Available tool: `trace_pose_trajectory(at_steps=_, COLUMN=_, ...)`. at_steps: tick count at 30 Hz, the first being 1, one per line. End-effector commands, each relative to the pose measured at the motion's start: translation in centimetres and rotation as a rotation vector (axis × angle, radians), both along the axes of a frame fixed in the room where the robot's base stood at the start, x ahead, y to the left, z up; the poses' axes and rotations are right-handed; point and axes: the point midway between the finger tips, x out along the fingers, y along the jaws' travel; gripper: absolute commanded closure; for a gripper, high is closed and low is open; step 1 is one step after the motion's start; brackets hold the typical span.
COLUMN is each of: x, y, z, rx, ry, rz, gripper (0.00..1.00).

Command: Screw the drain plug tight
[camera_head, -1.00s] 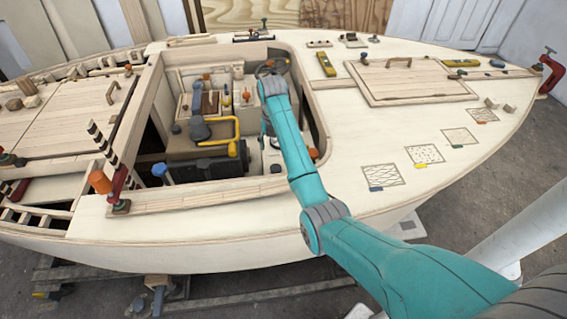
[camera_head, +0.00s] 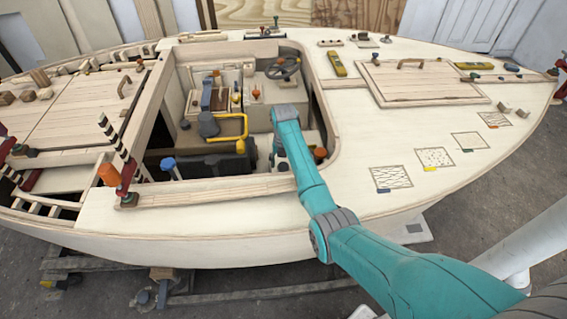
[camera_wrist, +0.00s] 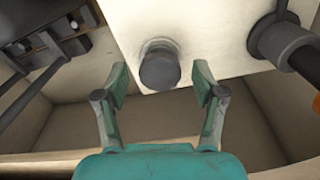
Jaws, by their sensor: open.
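A dark grey round plug (camera_wrist: 160,70) with a paler collar behind it stands out from a cream block in the wrist view. I take it for the drain plug; how far it is screwed in cannot be told. My gripper (camera_wrist: 160,81) is open, with one teal finger on each side of the plug and a gap on both sides. The fingers seem apart from the plug. In the head view my arm reaches down into the boat's cockpit, and my gripper and the plug are hidden there.
In the wrist view a grey pipe fitting (camera_wrist: 283,42) is at upper right and dark rods (camera_wrist: 35,80) are at left. In the head view a yellow handle (camera_head: 240,126), a steering wheel (camera_head: 284,67) and the cockpit coaming (camera_head: 215,190) surround my arm.

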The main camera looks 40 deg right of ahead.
Motion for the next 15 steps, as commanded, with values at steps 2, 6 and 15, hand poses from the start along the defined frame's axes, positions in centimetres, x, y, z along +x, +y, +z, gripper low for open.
trace_pose_trajectory(at_steps=2, x=0.0, y=0.0, z=-0.03, rx=0.0, ry=0.0, rz=0.0, gripper=0.3)
trace_pose_trajectory(at_steps=6, x=0.0, y=0.0, z=-0.02, rx=0.0, ry=0.0, rz=0.0, gripper=0.33)
trace_pose_trajectory(at_steps=15, x=-0.01, y=0.01, z=-0.01, rx=0.0, ry=0.0, rz=0.0, gripper=0.9)
